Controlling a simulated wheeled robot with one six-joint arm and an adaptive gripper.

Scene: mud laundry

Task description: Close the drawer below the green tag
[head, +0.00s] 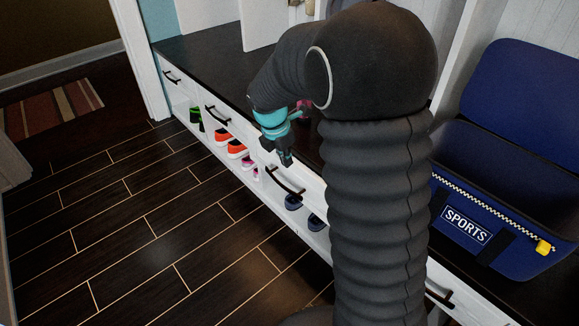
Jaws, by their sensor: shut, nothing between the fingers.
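A row of white drawers with black handles runs along the front of the dark bench. One handle is on the far-left drawer (172,77), another on the drawer to its right (217,116). A third drawer (312,187) has its handle (285,182) just below my gripper. A further handle (440,299) shows at the lower right, beside my arm. I cannot make out a green tag, and I cannot tell surely which drawer stands out. My gripper (286,160) is shut and empty, pointing down close to the third drawer's handle; contact is unclear.
Shoes stand in the open shelf below the drawers, including orange ones (231,144) and dark blue ones (294,201). A blue sports bag (497,205) lies open on the bench at right. A striped rug (62,106) lies far left. The dark floor (140,220) is clear.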

